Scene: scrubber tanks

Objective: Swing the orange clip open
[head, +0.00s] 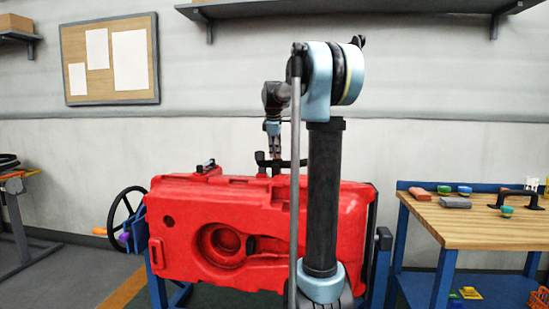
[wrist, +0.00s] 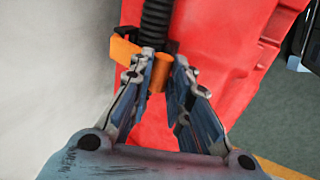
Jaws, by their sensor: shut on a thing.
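The orange clip (wrist: 124,50) shows in the wrist view beside the lower end of a black ribbed hose (wrist: 155,22), against the red tank (wrist: 215,40). Part of the clip lies between the two fingers of my gripper (wrist: 165,60), which is shut on it. The fingers hide some of the clip. In the head view my gripper (head: 275,153) points down at the top rear edge of the red tank (head: 185,225). The clip cannot be made out there.
The tank rests in a blue stand (head: 156,285). A black handwheel (head: 124,214) is at its left. A wooden workbench (head: 465,225) with small items stands at the right. A pale wall (head: 80,165) is close behind the tank. A shelf (head: 400,8) hangs above.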

